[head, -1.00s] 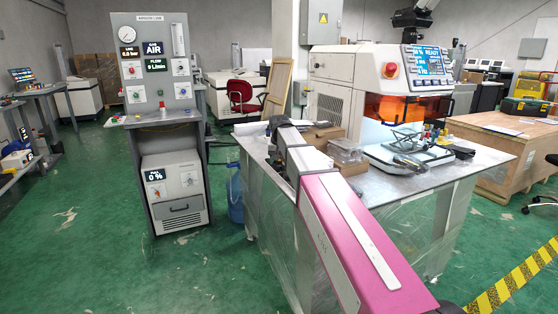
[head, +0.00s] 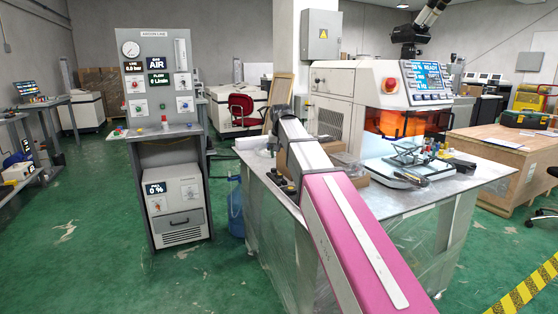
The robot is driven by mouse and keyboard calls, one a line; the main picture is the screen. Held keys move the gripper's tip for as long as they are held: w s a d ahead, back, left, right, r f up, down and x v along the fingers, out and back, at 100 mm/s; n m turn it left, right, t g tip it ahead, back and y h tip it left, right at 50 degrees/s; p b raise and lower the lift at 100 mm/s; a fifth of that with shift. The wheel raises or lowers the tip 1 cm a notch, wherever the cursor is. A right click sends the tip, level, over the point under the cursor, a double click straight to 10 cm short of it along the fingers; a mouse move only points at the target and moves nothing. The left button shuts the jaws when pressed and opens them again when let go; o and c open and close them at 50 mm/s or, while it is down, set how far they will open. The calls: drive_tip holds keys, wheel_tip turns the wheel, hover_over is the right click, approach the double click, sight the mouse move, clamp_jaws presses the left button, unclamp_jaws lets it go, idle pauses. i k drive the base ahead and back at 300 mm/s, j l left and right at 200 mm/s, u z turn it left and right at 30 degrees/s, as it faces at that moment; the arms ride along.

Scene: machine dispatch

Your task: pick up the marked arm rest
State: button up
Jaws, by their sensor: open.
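I cannot pick out an arm rest with a clear mark. On the metal-topped table (head: 462,190), a light blue plate (head: 378,150) in front of the white machine (head: 332,88) holds a small dark stand (head: 408,156) and a dark flat item (head: 412,180). A black item (head: 460,168) lies to their right. Several small dark items (head: 284,184) lie near the table's left edge, beside my arm. My pink and white arm reaches up over the table's left part and hides some of it. My gripper does not show.
A grey gas panel (head: 157,95) stands left of the table, with a blue container (head: 236,205) between them. A wooden crate (head: 500,165) stands at the right. Yellow-black tape (head: 525,290) marks the floor at lower right. Green floor (head: 80,250) is clear at left.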

sight(410, 180)
drive_tip(key=k+j, duration=0.3)
drive_tip(key=k, duration=0.15)
drive_tip(key=k+j, duration=0.3)
drive_tip(key=k, duration=0.15)
